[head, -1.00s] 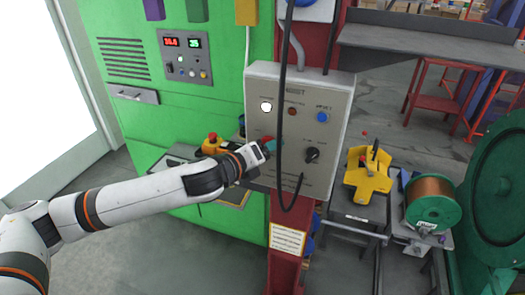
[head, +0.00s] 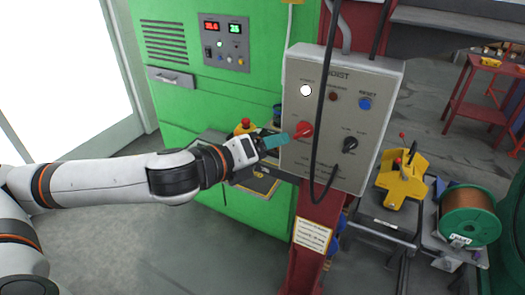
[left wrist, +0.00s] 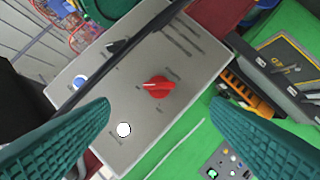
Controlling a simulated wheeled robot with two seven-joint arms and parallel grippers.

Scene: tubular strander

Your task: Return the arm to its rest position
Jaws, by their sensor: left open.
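My left arm comes in from the left in the head view, and its gripper (head: 272,143) is in front of the grey hoist control box (head: 376,85). In the left wrist view the two green ribbed fingers of the left gripper (left wrist: 165,130) are spread wide with nothing between them. A red rotary knob (head: 303,130) on the box lies just beyond the fingertips in the head view. The knob (left wrist: 158,87) shows in the gap between the fingers in the left wrist view, apart from both. My right gripper is in neither view.
A black cable (head: 322,110) hangs in front of the box. A green cabinet (head: 180,105) stands behind my arm. A yellow device (head: 402,182) and a copper wire spool (head: 468,212) are at the right. Grey floor (head: 150,240) is clear below my arm.

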